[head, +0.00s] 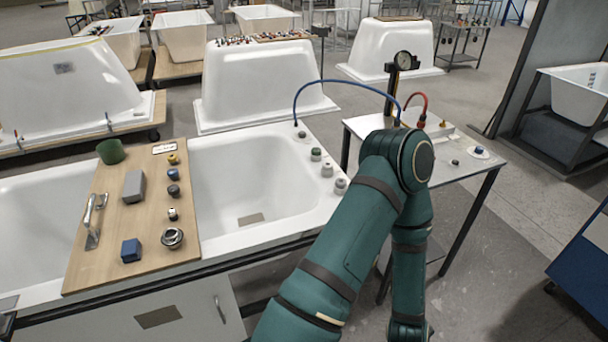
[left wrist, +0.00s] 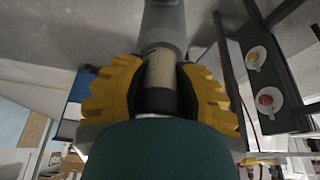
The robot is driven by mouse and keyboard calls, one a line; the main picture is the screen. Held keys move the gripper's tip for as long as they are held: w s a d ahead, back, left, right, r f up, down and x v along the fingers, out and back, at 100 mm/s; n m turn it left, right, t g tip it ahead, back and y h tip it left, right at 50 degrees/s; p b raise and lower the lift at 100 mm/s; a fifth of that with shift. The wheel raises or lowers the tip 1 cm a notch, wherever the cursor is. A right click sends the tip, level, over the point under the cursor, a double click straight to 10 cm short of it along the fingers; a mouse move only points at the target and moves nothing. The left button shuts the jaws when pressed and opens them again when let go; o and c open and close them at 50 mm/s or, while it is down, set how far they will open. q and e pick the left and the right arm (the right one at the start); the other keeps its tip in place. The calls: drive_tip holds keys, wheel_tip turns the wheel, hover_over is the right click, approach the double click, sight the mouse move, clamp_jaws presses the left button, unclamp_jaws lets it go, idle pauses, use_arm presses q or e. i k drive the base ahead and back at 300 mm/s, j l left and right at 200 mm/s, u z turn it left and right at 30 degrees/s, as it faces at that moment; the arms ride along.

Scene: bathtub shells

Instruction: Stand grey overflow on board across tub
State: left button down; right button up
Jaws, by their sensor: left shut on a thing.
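A pale wooden board (head: 145,219) lies across the white tub (head: 230,165) at the left of the head view. On it are a grey block (head: 133,187), a green cup (head: 111,151), a blue block (head: 131,250), a metal tap (head: 94,222), a round metal fitting (head: 172,238) and several small knobs. I cannot tell whether any of these is the grey overflow. In the left wrist view my left gripper (left wrist: 161,82) has its yellow fingers shut on a beige and dark cylindrical part (left wrist: 160,72). A grey rounded form shows beyond it. My right gripper is not in view.
Several small fittings stand on the tub's right rim, one with a grey-green top (head: 316,154). A metal side table (head: 461,176) holds a gauge stand (head: 403,62) with blue and red hoses. A green arm of mine covers the middle foreground. Open floor lies right.

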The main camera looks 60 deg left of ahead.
sight(135, 228)
drive_tip(key=u, duration=1.4)
